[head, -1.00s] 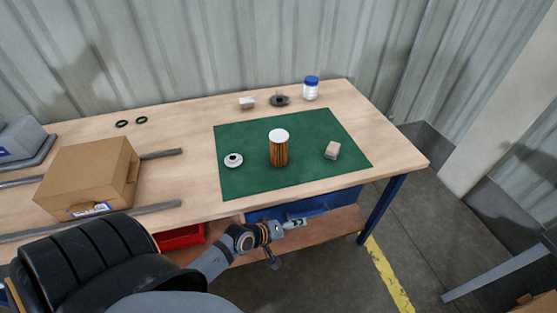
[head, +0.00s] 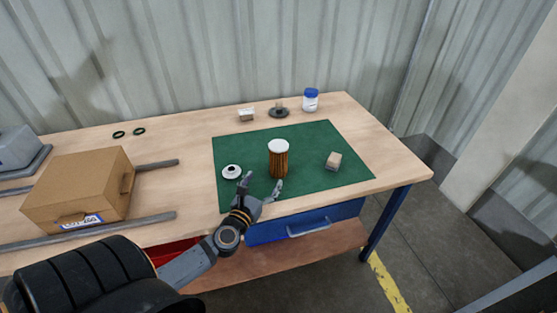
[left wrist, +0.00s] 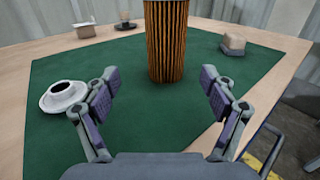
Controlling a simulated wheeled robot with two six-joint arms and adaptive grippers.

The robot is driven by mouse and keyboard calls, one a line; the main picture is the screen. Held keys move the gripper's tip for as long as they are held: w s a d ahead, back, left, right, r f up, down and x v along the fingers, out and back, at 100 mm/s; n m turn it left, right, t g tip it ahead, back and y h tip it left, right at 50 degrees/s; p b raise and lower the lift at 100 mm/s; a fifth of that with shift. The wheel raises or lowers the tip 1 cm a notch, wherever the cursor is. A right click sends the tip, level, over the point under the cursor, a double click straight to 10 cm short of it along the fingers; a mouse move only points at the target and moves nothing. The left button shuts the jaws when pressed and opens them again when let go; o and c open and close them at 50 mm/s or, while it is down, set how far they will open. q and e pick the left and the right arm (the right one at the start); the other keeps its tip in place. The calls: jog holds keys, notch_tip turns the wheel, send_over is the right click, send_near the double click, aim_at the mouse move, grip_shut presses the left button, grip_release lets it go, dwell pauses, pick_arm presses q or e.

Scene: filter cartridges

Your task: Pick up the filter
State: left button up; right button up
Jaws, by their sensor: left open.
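The filter (head: 278,162) is an upright cylinder with brown pleated sides and a white top cap. It stands near the middle of the green mat (head: 310,188). In the left wrist view the filter (left wrist: 166,42) is straight ahead, its top cut off by the frame edge. My left gripper (head: 263,186) is open and empty at the front edge of the mat, on the near side of the filter and apart from it. Its two fingers in the left wrist view (left wrist: 160,88) are spread wide, with the filter beyond and between them. My right gripper is not in view.
A white round end cap (head: 231,173) lies left of the filter, and a small tan block (head: 333,161) lies right. A blue-lidded jar (head: 311,100), a dark round part (head: 278,111) and a white box (head: 246,115) stand behind the mat. A cardboard box (head: 80,187) is at left.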

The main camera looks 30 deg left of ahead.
aim_at(273, 167)
pick_arm(q)
jog(key=w, duration=0.4)
jog(key=shift+w+a+r+p, duration=0.1)
jog(key=shift+w+a+p, duration=0.1)
jog(key=shift+a+p, duration=0.2)
jog(key=shift+w, duration=0.6)
jog(key=w, duration=0.5)
jog(key=shift+a+p, duration=0.15)
jog(key=shift+p, duration=0.25)
jog(key=shift+s, duration=0.1)
jog(key=c, duration=1.3)
notch_tip(273, 167, up, 10)
jog(key=p, duration=0.7)
jog(key=shift+r+p, duration=0.1)
jog(key=shift+p, duration=0.3)
